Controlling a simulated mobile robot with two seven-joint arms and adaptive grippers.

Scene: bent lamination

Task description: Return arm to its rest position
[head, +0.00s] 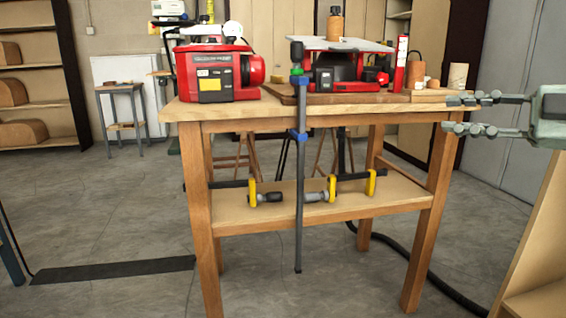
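My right gripper (482,114) comes in from the right edge in the head view. Its two fingers point left and stand apart, with nothing between them. The fingertips show in front of the right end of the wooden workbench (330,228); whether they touch it I cannot tell. My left gripper is not in view.
Red power tools (213,72) and (352,70) a second red machine stand on the bench. A long bar clamp (299,190) hangs at its front edge. Yellow clamps (252,192) lie on the lower shelf. A wooden panel (545,240) stands at right. Floor at left is mostly clear.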

